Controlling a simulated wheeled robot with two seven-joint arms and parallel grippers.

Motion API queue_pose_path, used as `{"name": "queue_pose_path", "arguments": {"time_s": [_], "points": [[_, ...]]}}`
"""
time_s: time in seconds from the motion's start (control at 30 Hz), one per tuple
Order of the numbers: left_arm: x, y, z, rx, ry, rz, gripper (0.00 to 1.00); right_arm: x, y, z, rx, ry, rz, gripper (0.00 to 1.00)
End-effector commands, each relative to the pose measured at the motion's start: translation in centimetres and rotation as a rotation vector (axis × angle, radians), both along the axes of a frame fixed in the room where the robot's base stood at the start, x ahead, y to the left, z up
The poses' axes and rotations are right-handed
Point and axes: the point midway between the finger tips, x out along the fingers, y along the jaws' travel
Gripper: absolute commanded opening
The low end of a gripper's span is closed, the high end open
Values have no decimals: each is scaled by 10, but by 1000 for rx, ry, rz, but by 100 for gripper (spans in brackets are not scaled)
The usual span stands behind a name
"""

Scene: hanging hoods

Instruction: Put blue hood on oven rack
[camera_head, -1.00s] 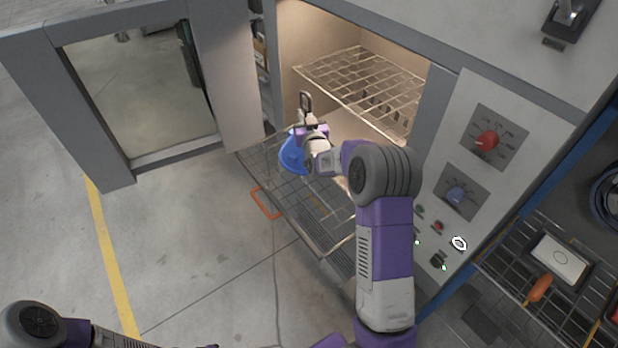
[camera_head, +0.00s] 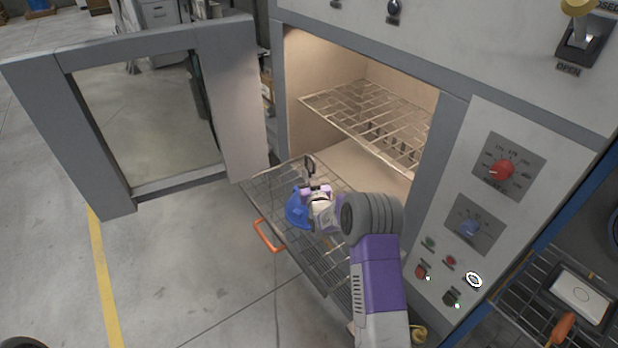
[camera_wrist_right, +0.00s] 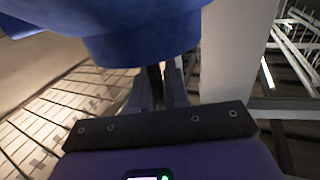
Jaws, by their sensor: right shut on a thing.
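The blue hood (camera_head: 297,210) appears over the pulled-out lower oven rack (camera_head: 325,262) in the head view. In the wrist view the blue hood (camera_wrist_right: 140,35) fills the top, with its rounded rim right at the fingertips. My right gripper (camera_head: 312,184) is shut on the hood. Its two fingers (camera_wrist_right: 158,85) are close together in the wrist view, and the hood hides their tips. I cannot tell whether the hood touches the rack. The gripper and arm cover part of the hood and rack. My left gripper is out of view.
The oven door (camera_head: 235,105) stands open at the left. An upper rack (camera_head: 370,118) sits inside the lit oven. An orange handle (camera_head: 267,236) is at the lower rack's front. The control panel (camera_head: 485,205) and a side shelf (camera_head: 525,318) are at right. Floor at left is clear.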

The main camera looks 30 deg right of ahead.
Motion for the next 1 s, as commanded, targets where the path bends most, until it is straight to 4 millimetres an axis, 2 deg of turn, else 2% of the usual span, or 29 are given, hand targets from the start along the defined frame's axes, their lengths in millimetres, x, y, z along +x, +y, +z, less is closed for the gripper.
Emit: {"name": "queue_pose_path", "arguments": {"time_s": [0.4,0.43,0.57,1.0], "points": [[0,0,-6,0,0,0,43,0,0,-3,-2,-7,0,0],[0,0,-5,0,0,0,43,0,0,-4,-1,-3,0,20],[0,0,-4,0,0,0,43,0,0,-3,-2,-3,0,40],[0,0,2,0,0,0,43,-2,0,1,-1,-2,-1,41]]}}
